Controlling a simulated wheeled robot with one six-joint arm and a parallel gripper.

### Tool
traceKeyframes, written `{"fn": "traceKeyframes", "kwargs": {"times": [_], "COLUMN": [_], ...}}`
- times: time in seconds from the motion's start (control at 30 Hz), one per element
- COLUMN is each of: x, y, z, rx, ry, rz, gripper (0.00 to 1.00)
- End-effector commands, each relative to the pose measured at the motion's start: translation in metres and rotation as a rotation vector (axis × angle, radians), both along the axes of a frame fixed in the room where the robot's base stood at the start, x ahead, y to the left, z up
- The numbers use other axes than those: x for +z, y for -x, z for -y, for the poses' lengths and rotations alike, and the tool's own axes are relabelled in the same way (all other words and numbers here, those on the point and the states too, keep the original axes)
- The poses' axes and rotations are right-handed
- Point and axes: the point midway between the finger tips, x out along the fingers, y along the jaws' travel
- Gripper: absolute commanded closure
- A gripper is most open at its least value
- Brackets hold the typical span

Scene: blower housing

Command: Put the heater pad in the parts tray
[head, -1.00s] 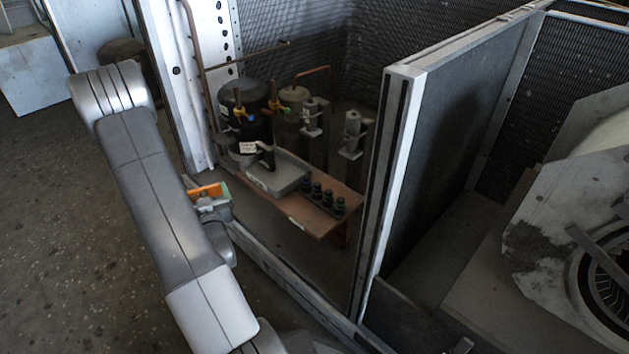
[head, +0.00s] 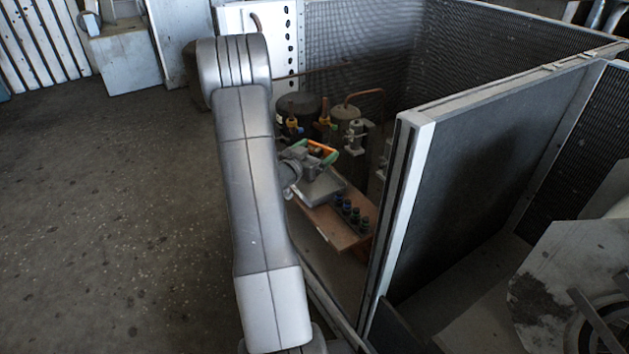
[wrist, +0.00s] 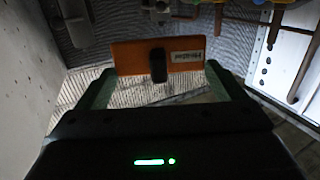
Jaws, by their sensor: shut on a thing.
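The heater pad (wrist: 130,56) is a flat orange piece with a black knob and a white label. In the wrist view it spans between the green fingers of my gripper (wrist: 158,68), which is shut on it. In the head view my gripper (head: 312,154) holds the orange pad (head: 320,146) above the back part of the grey parts tray (head: 322,188). The pad looks apart from the tray, though the exact height is hard to tell. My gripper and arm hide the tray's back and left parts.
The tray lies on a brown wooden board (head: 335,230), beside a rack of several dark-capped bottles (head: 352,214). Dark tanks and copper pipes (head: 350,108) stand behind. A tall panel (head: 400,220) stands to the right. Open floor (head: 110,220) lies left.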

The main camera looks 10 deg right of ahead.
Motion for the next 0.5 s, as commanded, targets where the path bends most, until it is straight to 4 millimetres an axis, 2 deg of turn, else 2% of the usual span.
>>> {"fn": "traceKeyframes", "kwargs": {"times": [0.3,0.5], "x": [-0.055,-0.074], "y": [0.000,0.000], "z": [0.001,0.001], "rx": [-0.004,-0.003], "ry": [0.000,0.001], "rz": [-0.003,-0.001], "gripper": [0.33,0.33]}}
